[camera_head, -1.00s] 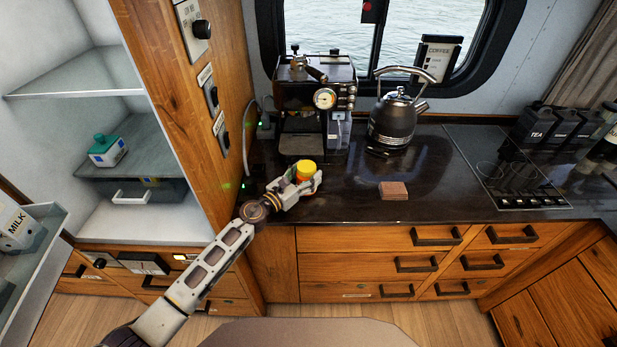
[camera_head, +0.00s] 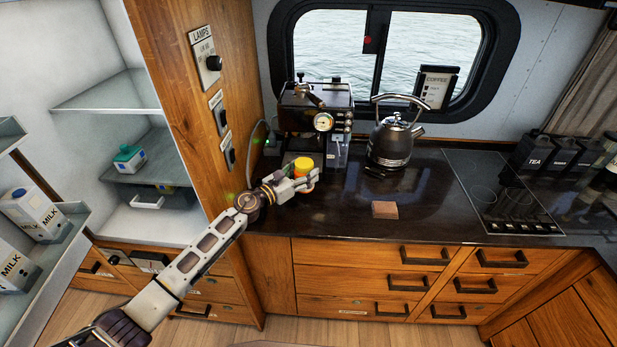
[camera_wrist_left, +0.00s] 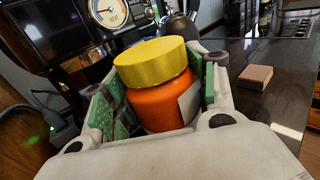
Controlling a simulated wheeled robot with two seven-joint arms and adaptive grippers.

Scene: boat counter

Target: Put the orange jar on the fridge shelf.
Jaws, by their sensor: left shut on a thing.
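The orange jar (camera_wrist_left: 160,105) has a yellow lid and a pale label, and it stands upright between the fingers of my left gripper (camera_head: 303,184). In the head view the jar (camera_head: 303,168) is over the dark counter in front of the coffee machine. My left gripper is shut on it. Whether the jar touches the counter is hidden by the fingers. My right gripper is not in view.
The open fridge door holds milk cartons (camera_head: 35,213) at the far left. A wooden panel (camera_head: 195,110) with switches stands between fridge and counter. The coffee machine (camera_head: 310,110), kettle (camera_head: 391,142) and a small brown block (camera_head: 384,209) are on the counter. The glass shelf is empty.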

